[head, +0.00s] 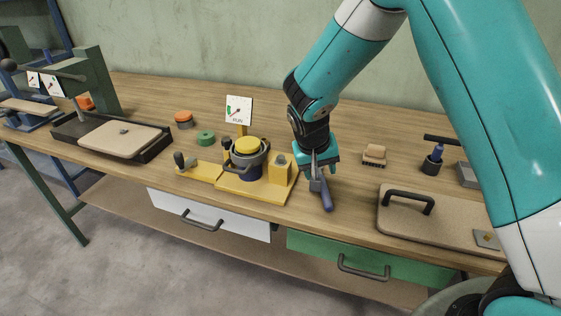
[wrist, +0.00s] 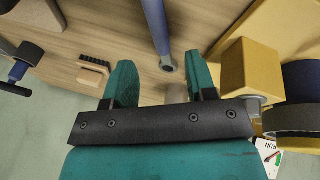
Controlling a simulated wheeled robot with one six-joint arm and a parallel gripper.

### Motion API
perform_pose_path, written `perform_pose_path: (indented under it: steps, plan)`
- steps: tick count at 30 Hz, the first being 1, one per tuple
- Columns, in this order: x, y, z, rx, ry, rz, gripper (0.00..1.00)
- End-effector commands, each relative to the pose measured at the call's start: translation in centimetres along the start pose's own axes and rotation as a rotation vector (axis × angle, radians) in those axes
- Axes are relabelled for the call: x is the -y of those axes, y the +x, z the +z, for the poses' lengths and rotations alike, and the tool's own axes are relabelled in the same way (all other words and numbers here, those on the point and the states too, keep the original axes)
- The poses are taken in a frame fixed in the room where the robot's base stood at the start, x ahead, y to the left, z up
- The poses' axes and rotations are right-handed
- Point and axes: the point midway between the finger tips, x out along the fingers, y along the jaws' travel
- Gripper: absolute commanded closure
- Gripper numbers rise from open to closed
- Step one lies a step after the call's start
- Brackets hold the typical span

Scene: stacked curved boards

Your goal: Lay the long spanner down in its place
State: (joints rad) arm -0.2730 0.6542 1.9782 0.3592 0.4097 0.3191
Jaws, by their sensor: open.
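A long tool with a blue handle (head: 326,197), seemingly the long spanner, is just below my gripper (head: 316,166), towards the front of the bench. In the wrist view its blue shaft (wrist: 155,25) runs down from the top edge to a grey round end. That end is in the gap between the fingertips of my gripper (wrist: 161,68). My gripper is open, and neither finger clearly touches the tool. I cannot tell whether the tool lies flat on the bench. No marked place for it can be made out.
A yellow fixture (head: 228,187) with a dark blue cup and a RUN sign (head: 239,110) stands close left. A brush (head: 374,155) lies to the right. A board with a black handle (head: 407,201) is at front right. Bare wood lies behind my gripper.

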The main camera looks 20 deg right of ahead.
Motion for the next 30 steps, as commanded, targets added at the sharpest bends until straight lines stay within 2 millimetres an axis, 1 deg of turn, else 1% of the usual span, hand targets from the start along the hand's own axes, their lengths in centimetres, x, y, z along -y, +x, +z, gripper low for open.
perform_pose_path:
  steps: [1,6,9,12,15,18,26,28,30]
  plan:
    - [0.1,-1.4,-0.1,-0.007,0.001,-0.003,0.49]
    - [0.0,-5.8,-0.1,-0.005,0.001,-0.001,0.49]
    - [-0.1,-7.9,-0.1,-0.004,0.001,-0.001,0.49]
    - [-0.1,-9.6,-0.1,-0.004,0.002,0.001,0.49]
    - [-0.1,-10.7,-0.1,-0.003,0.001,0.001,0.49]
    - [-0.2,-11.3,0.0,0.0,0.002,0.003,0.49]
    - [-0.2,-11.5,0.0,0.0,0.001,0.002,0.49]
    - [-0.2,-11.9,0.4,0.003,-0.015,-0.016,0.49]
    - [-0.3,-12.8,1.6,0.01,-0.061,-0.061,0.49]
